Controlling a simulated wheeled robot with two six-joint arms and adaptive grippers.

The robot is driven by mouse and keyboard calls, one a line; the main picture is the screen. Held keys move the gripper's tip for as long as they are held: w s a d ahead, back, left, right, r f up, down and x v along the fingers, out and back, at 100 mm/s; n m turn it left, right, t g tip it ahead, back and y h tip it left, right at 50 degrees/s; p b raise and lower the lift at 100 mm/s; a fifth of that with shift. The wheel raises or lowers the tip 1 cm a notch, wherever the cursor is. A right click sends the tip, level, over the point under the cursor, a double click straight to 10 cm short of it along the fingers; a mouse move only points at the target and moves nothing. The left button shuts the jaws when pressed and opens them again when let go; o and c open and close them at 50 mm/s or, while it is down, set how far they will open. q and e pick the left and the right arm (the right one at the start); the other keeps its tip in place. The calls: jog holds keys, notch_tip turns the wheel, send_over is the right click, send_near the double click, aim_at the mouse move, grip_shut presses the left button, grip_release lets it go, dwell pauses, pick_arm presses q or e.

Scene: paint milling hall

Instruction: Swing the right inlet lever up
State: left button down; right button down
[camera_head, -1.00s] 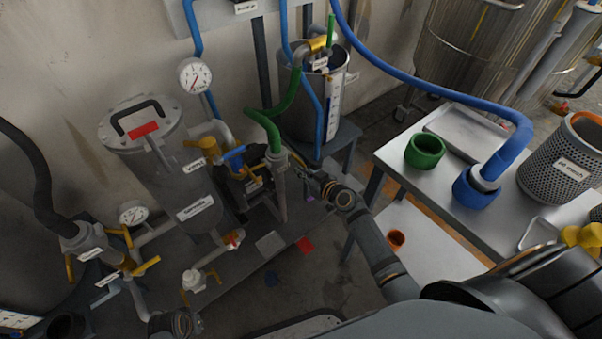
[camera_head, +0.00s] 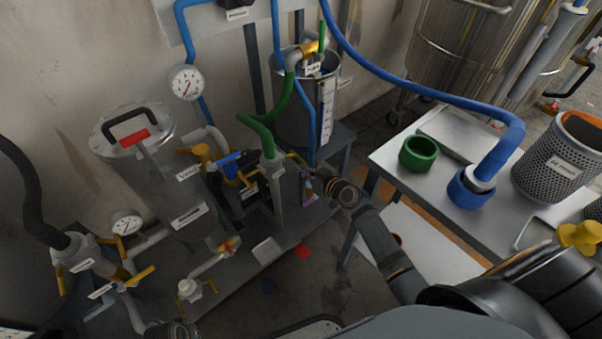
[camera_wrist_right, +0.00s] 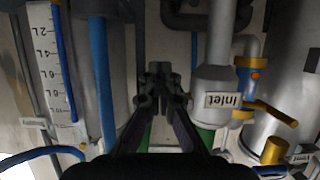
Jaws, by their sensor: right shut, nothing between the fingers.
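The inlet pipe (camera_head: 279,198), fed by a green hose, stands right of the steel filter vessel (camera_head: 170,190). In the right wrist view the picture is upside down, and the pipe's "Inlet" label (camera_wrist_right: 231,100) reads inverted. Beside that label is a valve with a yellow lever (camera_wrist_right: 277,114), slanting away from the pipe. In the head view a yellow lever (camera_head: 248,184) shows left of the pipe, partly hidden. My right gripper (camera_head: 309,187) is just right of the inlet pipe, shut and empty; its fingertips show in the wrist view (camera_wrist_right: 160,75). My left gripper is not in view.
A metal table (camera_head: 440,187) at right holds a green ring (camera_head: 418,153), a blue hose fitting and a mesh basket (camera_head: 555,165). A steel pail (camera_head: 300,110) stands behind the gripper. A gauge (camera_head: 187,83) and a vent valve are near the vessel.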

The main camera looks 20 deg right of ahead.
jog(key=shift+w+d+r, duration=0.25)
jog(key=shift+d+r, duration=0.25)
jog(key=shift+r, duration=0.25)
